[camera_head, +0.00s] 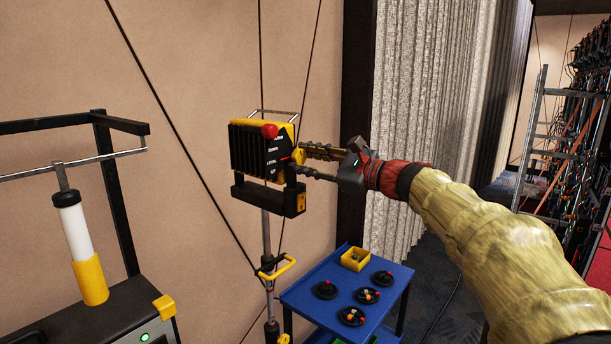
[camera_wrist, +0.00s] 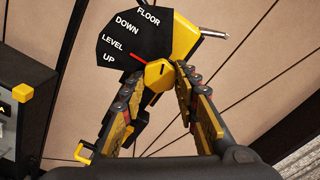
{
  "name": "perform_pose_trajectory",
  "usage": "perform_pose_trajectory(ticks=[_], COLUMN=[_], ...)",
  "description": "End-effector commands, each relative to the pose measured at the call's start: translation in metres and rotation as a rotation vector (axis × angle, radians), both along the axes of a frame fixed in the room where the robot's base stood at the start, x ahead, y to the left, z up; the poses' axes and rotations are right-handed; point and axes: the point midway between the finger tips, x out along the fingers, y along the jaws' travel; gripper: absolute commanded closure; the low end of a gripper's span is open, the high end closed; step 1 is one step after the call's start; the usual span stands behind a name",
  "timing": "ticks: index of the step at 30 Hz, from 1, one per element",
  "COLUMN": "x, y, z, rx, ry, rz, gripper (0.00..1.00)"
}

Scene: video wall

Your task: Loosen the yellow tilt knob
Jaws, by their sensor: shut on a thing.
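The yellow tilt knob (camera_wrist: 158,73) sits at the pivot of a black dial plate (camera_wrist: 132,36) marked FLOOR, DOWN, LEVEL and UP. A red pointer (camera_wrist: 136,56) reaches from beside the knob towards the LEVEL mark. My gripper (camera_wrist: 158,84) has its two fingers on either side of the knob and is shut on it. In the head view my gripper (camera_head: 300,160) comes from the right at the side of the black and yellow lamp head (camera_head: 252,150). The fingers hide most of the knob there.
The lamp head stands on a thin pole (camera_head: 266,235) with a yellow handle (camera_head: 278,268). A blue cart (camera_head: 322,271) below carries black dishes and a yellow bin (camera_head: 355,259). A black case (camera_head: 120,315) is at the lower left. Dark cables run behind the lamp.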

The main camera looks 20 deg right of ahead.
Motion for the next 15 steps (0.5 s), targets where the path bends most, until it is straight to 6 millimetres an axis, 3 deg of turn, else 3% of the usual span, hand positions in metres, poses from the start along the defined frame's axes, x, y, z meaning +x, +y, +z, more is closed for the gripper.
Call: perform_pose_trajectory(ticks=[15], x=[0.0011], y=[-0.0012], z=[-0.0038], rx=[-0.399], ry=[-0.291], rz=[0.000], gripper=[0.95])
